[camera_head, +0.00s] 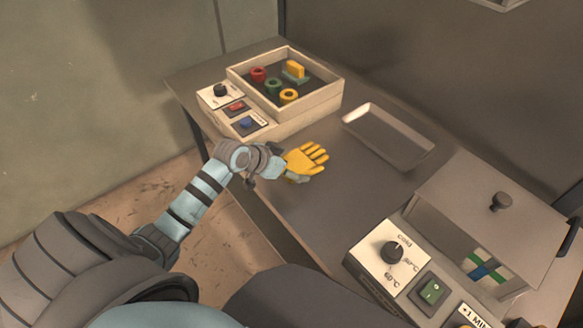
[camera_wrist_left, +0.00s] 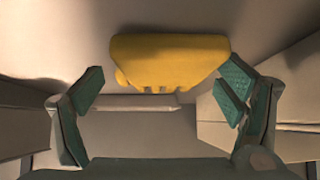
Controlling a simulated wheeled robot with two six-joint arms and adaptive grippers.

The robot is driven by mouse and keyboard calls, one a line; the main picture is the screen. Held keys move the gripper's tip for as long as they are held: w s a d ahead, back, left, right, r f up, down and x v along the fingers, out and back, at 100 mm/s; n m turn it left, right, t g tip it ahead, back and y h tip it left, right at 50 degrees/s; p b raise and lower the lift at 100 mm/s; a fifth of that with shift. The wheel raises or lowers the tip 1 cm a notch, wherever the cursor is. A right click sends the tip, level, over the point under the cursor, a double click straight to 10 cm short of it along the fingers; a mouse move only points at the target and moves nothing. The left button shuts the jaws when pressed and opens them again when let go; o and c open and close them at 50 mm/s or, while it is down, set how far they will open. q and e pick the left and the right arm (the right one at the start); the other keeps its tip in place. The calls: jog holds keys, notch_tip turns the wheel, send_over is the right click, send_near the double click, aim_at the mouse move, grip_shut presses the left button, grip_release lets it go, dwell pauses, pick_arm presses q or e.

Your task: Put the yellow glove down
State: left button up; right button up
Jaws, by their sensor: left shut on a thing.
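The yellow glove (camera_head: 307,159) is at my left gripper (camera_head: 287,170), over the near part of the table, its fingers pointing up and right. In the left wrist view the glove (camera_wrist_left: 170,60) lies between and just beyond the fingertips of my left gripper (camera_wrist_left: 163,85), which is shut on it, with its fingers set wide apart. I cannot tell whether the glove touches the tabletop. My right gripper is not in view.
The dark table (camera_head: 325,210) has bare room around the glove. A box (camera_head: 318,98) with several coloured pieces and a control panel stands behind it. An empty tray (camera_head: 388,135) lies to the right. A lidded chamber (camera_head: 480,215) with a dial stands front right.

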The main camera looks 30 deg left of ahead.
pick_arm(q)
jog(key=shift+r, duration=0.1)
jog(key=o, duration=1)
jog(key=shift+c, duration=0.2)
jog(key=shift+s+a+r, duration=0.1)
jog(key=shift+s+r, duration=0.15)
jog(key=shift+r, duration=0.1)
jog(key=p+v, duration=0.4)
jog(key=v, duration=0.7)
jog(key=shift+s, duration=0.15)
